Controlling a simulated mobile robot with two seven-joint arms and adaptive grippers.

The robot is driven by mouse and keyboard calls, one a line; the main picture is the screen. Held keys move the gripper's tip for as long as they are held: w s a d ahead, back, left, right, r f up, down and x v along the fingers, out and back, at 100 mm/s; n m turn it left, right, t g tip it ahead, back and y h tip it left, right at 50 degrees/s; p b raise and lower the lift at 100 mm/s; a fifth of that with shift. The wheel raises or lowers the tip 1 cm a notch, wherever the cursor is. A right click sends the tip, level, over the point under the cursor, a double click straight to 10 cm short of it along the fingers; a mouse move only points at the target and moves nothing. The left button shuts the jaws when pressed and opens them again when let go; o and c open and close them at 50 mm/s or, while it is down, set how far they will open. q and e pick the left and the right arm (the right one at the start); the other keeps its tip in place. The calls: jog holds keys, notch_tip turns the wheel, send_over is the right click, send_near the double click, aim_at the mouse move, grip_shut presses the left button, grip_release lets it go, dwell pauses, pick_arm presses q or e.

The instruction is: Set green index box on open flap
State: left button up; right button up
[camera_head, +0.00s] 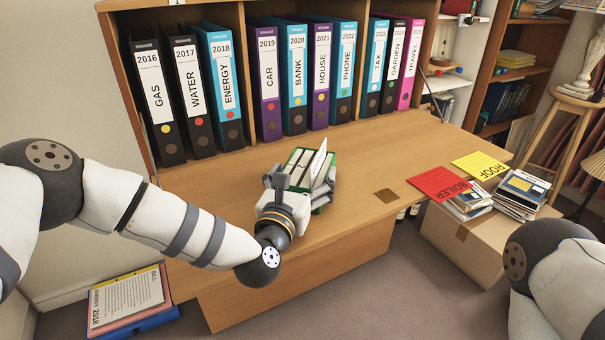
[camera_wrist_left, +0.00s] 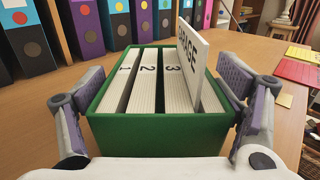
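The green index box (camera_head: 322,197) is at the middle of the open wooden flap (camera_head: 242,175), upright as far as I can see. In the left wrist view the box (camera_wrist_left: 160,133) holds dividers marked 1, 2 and 3 and a tilted white card marked GARAGE (camera_wrist_left: 190,58). My left gripper (camera_head: 290,187) has one finger on each side of the box; its pads (camera_wrist_left: 166,92) appear to touch both side walls. The box's underside is hidden, so I cannot tell whether it rests on the flap or hangs just above. My right gripper is out of view.
Several binders (camera_head: 268,85) stand in the shelf behind the flap. A red BOILER folder (camera_head: 438,184) and a yellow ROOF folder (camera_head: 480,165) lie to the right. Book stacks top a cardboard box (camera_head: 465,240). The flap's right half is mostly clear.

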pick_arm(q)
jog(key=shift+o, duration=0.3)
jog(key=shift+r, duration=0.1)
jog(key=shift+r, duration=0.35)
jog(key=p+v, duration=0.1)
jog(key=v, duration=1.1)
jog(key=shift+f, duration=0.1)
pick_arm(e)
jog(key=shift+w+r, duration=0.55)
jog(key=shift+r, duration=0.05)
pick_arm(q)
jog(key=shift+s, duration=0.1)
